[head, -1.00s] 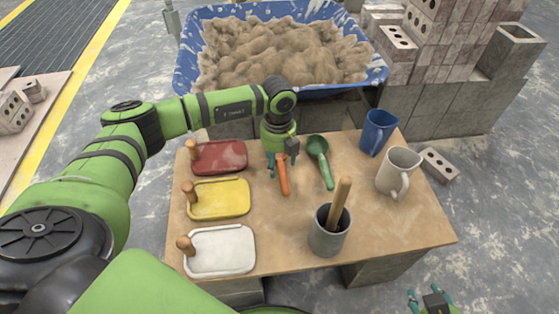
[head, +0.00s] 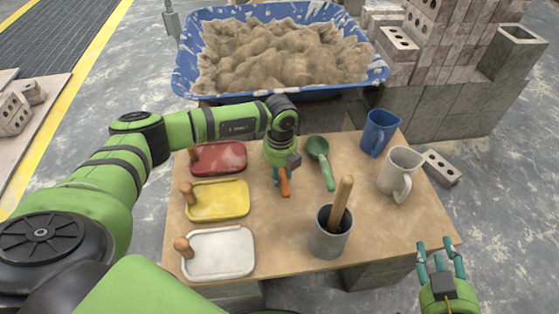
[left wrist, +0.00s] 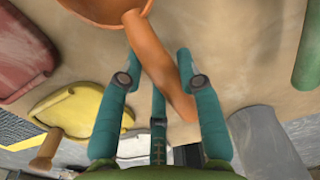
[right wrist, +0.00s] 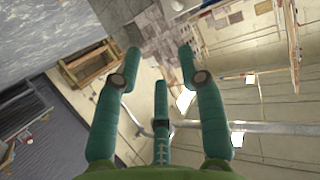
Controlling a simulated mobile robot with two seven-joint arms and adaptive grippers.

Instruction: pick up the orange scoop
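The orange scoop lies on the wooden table; its handle (head: 284,183) shows below my left gripper in the head view, and its bowl is hidden there behind the gripper. In the left wrist view the scoop's handle (left wrist: 158,62) runs between the fingers, with part of the bowl at the top edge. My left gripper (left wrist: 160,72) is open, its fingers on both sides of the handle with gaps visible. It also shows from above in the head view (head: 279,172). My right gripper (head: 437,250) is open and empty off the table's front right corner.
A green scoop (head: 319,158) lies just right of the left gripper. Red (head: 219,158), yellow (head: 218,200) and white (head: 219,252) floats lie left. A grey pot (head: 331,240) with a wooden handle, a white jug (head: 399,172) and a blue jug (head: 377,133) stand right.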

